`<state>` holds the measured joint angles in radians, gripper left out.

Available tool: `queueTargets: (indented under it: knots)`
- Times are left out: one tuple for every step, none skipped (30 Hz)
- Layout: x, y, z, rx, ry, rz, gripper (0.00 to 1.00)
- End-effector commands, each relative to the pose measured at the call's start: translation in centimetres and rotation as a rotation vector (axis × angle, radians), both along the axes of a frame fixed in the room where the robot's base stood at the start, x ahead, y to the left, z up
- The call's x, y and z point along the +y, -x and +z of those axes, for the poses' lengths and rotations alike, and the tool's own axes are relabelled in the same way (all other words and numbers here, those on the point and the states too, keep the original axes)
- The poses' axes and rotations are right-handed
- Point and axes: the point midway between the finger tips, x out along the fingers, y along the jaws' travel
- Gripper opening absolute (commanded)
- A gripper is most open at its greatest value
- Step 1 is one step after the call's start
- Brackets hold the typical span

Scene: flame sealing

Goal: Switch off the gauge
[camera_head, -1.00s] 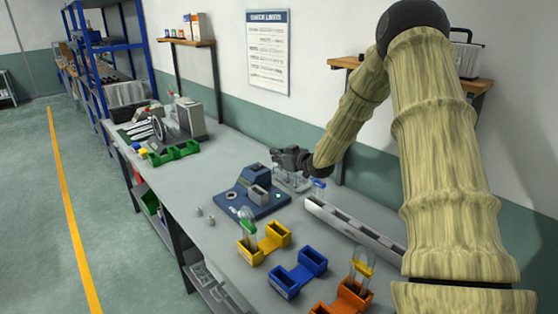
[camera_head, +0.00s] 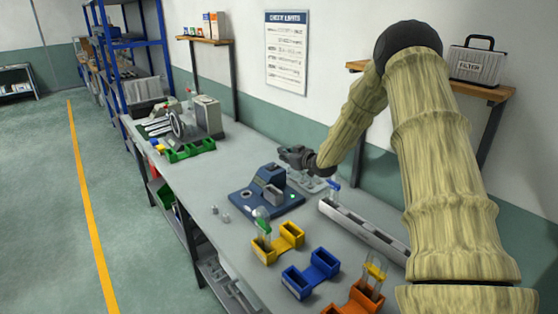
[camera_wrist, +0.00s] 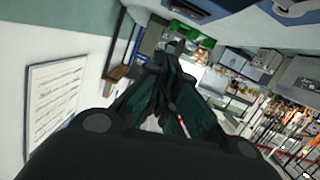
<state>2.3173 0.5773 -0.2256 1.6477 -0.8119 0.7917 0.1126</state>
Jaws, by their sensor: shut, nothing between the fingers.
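A dark blue device (camera_head: 247,202), which I take to be the gauge, stands on the grey bench. It has a raised blue block at its back, a grey block on its base and a small green spot (camera_head: 292,196) on its right side. I cannot make out a switch on it. My gripper (camera_head: 283,152) is behind and a little above the device in the head view, apart from it as far as I can tell. In the wrist view my gripper (camera_wrist: 176,46) has its dark fingers closed together with nothing between them.
Yellow (camera_head: 290,229), blue (camera_head: 322,258) and orange (camera_head: 371,292) holders stand in front. A long grey slotted rail (camera_head: 362,229) lies to the right. A green bin (camera_head: 190,151) and a grey machine (camera_head: 208,115) are at the far left. A wall poster (camera_head: 286,52) hangs behind.

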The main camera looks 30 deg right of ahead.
Motion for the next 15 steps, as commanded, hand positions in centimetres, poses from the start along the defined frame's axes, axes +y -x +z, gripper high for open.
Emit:
queueTargets:
  knots:
    - [0.1,-0.6,0.0,0.001,0.002,0.000,0.00]
    - [0.1,-0.9,0.0,0.001,0.002,0.000,0.00]
    - [0.1,-1.2,-0.2,0.002,0.001,0.000,0.00]
    - [0.0,-1.6,-0.3,0.002,0.001,0.000,0.00]
    - [0.0,-1.9,-0.4,0.002,0.000,0.000,0.00]
    - [0.0,-2.3,-0.5,0.001,-0.001,0.000,0.00]
    - [0.0,-2.6,-0.6,0.001,-0.001,0.000,0.00]
    - [-0.1,-2.9,-0.7,0.001,-0.001,0.000,0.00]
    - [-0.1,-3.3,-0.8,0.001,-0.001,0.000,0.00]
    - [-0.2,-3.6,-0.9,0.001,-0.001,0.000,0.00]
    - [-0.2,-3.9,-1.0,0.001,-0.002,-0.001,0.00]
    - [-0.1,-4.3,-1.2,0.001,-0.002,0.000,0.00]
    - [-0.1,-4.6,-1.2,0.000,-0.002,0.000,0.00]
    - [-0.2,-4.5,-1.6,0.002,-0.004,-0.001,0.00]
    - [-0.3,-4.4,-2.0,0.003,-0.004,-0.001,0.00]
